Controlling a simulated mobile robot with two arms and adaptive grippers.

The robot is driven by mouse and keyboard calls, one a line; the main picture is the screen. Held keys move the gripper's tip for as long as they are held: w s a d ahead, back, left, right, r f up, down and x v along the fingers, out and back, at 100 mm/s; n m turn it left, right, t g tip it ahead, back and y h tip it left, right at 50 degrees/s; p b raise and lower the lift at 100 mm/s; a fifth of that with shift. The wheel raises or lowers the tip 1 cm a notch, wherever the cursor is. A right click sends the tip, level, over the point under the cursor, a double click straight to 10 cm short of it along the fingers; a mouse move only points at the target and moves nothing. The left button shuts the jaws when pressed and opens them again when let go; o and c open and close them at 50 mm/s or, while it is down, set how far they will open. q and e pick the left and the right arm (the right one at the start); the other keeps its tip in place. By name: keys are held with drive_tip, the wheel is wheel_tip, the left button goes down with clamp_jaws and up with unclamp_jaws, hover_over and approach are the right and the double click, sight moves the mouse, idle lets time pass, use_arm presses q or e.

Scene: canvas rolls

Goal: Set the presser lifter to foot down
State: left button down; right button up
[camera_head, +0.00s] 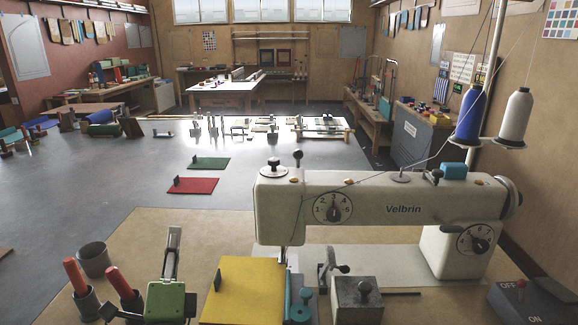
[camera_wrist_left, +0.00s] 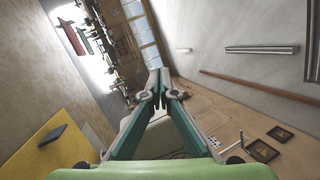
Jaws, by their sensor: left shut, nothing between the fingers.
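The cream sewing machine (camera_head: 390,205) marked Velbrin stands on the tan table. A small grey lever with a dark knob (camera_head: 344,269) stands low below its arm; it may be the presser lifter, but I see no label. The needle area (camera_head: 284,255) is small, and I cannot tell the foot's height. My left gripper (camera_head: 174,236), with a green body, points up and away, left of the machine and apart from it. It is shut and empty; its teal fingers meet in the left wrist view (camera_wrist_left: 160,82). My right gripper is not in view.
A yellow plate (camera_head: 245,292) with a dark tab lies right of my left gripper. Orange-handled tools (camera_head: 76,275) and a grey cup (camera_head: 94,259) stand left. A grey block (camera_head: 357,300), a teal post (camera_head: 299,313) and an ON/OFF switch box (camera_head: 525,302) line the front.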

use_arm(q)
drive_tip(key=w+d+r+m+g+h, duration=0.1)
drive_tip(key=w+d+r+m+h, duration=0.1)
drive_tip(key=d+m+h, duration=0.5)
drive_tip(key=w+d+r+m+g+h, duration=0.1)
drive_tip(key=w+d+m+h, duration=0.4)
drive_tip(key=m, duration=1.4)
drive_tip(key=shift+d+r+g+h, duration=0.3)
drive_tip(key=shift+d+r+h, duration=0.1)
drive_tip(key=shift+d+h, duration=1.45)
drive_tip(key=shift+w+d+y, duration=0.15)
drive_tip(key=shift+d+y, duration=0.1)
drive_tip(key=p, duration=0.1)
approach(295, 158)
drive_tip(key=x, duration=0.7)
drive_tip(key=shift+r, duration=0.1)
